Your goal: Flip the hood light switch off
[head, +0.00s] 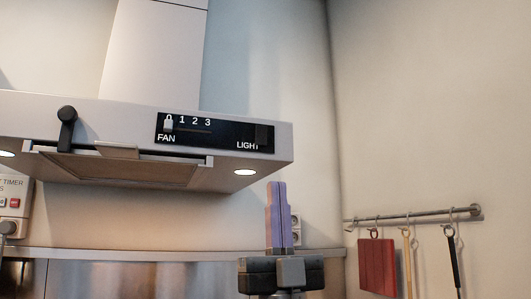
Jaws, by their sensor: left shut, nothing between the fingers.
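The range hood (60,105) hangs at the left and centre of the head view. Its black control panel (210,143) has a FAN slider (168,124) at 0 and a dark light switch (262,132) above the word LIGHT at the right end. A hood lamp (244,172) glows on the underside. My left gripper (276,186) points up, with its purple fingers shut and empty. In the picture it is below and slightly right of the switch, apart from it. My right gripper is not in view.
A wall socket (296,228) is partly behind my gripper. A rail (415,215) with hanging utensils and a red board (377,266) is on the right wall.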

